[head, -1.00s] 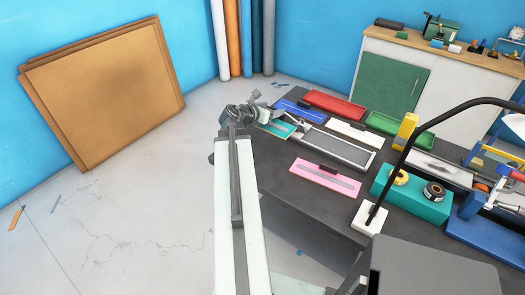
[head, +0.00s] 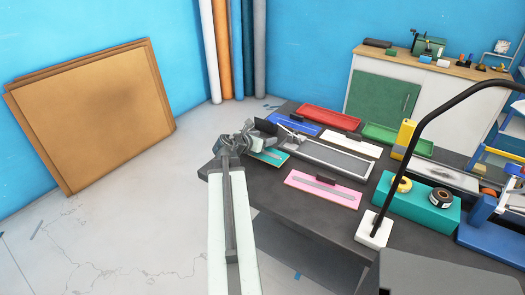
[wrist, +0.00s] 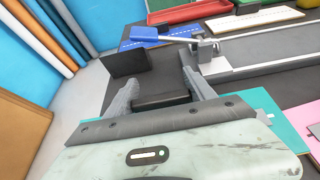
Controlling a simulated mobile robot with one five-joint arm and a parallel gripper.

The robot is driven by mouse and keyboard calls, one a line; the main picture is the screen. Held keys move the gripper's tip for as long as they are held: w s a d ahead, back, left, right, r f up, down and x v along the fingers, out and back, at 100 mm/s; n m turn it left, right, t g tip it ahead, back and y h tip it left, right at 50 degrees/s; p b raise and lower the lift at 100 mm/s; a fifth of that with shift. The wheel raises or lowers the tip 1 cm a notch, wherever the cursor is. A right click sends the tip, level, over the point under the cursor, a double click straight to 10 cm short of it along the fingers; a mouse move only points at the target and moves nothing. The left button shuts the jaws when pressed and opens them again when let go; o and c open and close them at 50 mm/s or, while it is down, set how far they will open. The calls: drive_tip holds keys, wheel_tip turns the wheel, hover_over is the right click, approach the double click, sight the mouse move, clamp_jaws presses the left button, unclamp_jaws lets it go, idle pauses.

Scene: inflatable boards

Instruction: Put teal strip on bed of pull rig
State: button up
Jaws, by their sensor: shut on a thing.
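My gripper (wrist: 162,93) is shut on the dark block-shaped grip of the teal strip; it also shows in the head view (head: 246,140). The teal strip (head: 268,158) lies under and beside the gripper at the table's left end, partly hidden by it. Its teal surface (wrist: 283,122) shows right of the gripper in the wrist view. I cannot tell whether it touches the table. The pull rig (head: 326,159), with a long grey bed in a pale frame, stands just right of the strip. Its clamp end with a blue lever (wrist: 158,40) is ahead of the gripper in the wrist view.
A pink strip (head: 322,194) lies in front of the rig; white (head: 345,147) and blue (head: 290,122) strips lie behind. Red (head: 331,118) and green (head: 410,141) trays are farther back. A dark upright plate (wrist: 124,64) stands left of the clamp. A black lamp arm (head: 411,150) arches at right.

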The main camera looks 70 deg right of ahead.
drive_tip(key=shift+f+b, duration=1.6)
drive_tip(key=shift+f, duration=0.55)
drive_tip(key=o, duration=1.4)
drive_tip(key=shift+r, duration=0.1)
